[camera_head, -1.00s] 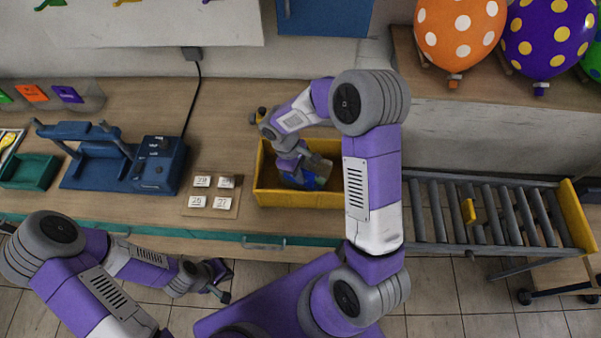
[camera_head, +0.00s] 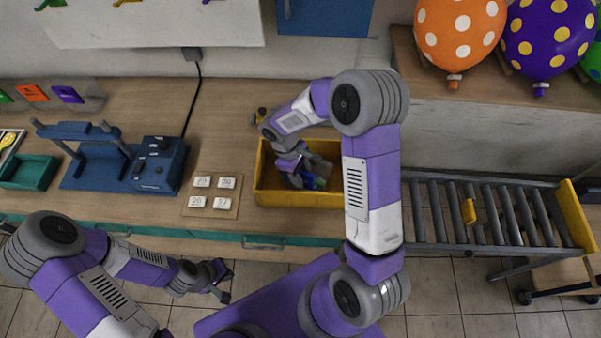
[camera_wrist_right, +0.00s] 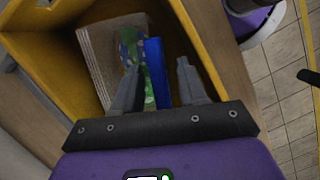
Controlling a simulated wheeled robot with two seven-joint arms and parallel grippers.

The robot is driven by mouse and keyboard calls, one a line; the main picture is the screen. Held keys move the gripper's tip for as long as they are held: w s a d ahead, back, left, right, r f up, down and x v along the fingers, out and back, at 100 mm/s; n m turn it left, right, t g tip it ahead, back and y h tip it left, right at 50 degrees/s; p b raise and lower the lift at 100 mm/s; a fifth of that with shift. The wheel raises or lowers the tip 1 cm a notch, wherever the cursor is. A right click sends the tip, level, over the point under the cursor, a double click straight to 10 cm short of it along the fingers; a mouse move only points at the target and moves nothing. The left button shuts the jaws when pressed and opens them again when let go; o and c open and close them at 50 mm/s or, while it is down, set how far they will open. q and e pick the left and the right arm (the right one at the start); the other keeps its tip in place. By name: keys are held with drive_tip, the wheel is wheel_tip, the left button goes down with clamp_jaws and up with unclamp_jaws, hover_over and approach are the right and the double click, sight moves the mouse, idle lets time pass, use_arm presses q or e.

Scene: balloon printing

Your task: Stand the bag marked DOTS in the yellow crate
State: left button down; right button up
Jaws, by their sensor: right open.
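The yellow crate (camera_head: 330,199) stands on the bench. Its walls also show in the right wrist view (camera_wrist_right: 45,95). A blue-and-green patterned bag (camera_wrist_right: 155,72) is inside, its blue side facing up between my right fingers. In the head view the bag (camera_head: 319,183) is partly hidden by the gripper. No DOTS marking is readable. My right gripper (camera_wrist_right: 158,80) is open, reaching into the crate with one finger at either side of the blue part. My left gripper (camera_head: 226,281) looks open and empty, in front of the bench edge.
A greyish ribbed item (camera_wrist_right: 100,60) lies beside the bag in the crate. Left of the crate is a board with number tiles (camera_head: 212,193), then a blue press (camera_head: 155,165) and a green tray (camera_head: 30,171). A roller conveyor (camera_head: 490,212) is at right.

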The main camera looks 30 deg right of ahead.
drive_tip(key=v, duration=1.1)
drive_tip(key=shift+w+a+r, duration=0.1)
drive_tip(key=shift+a+r, duration=0.05)
drive_tip(key=shift+r, duration=0.25)
use_arm(q)
drive_tip(key=shift+r, duration=0.2)
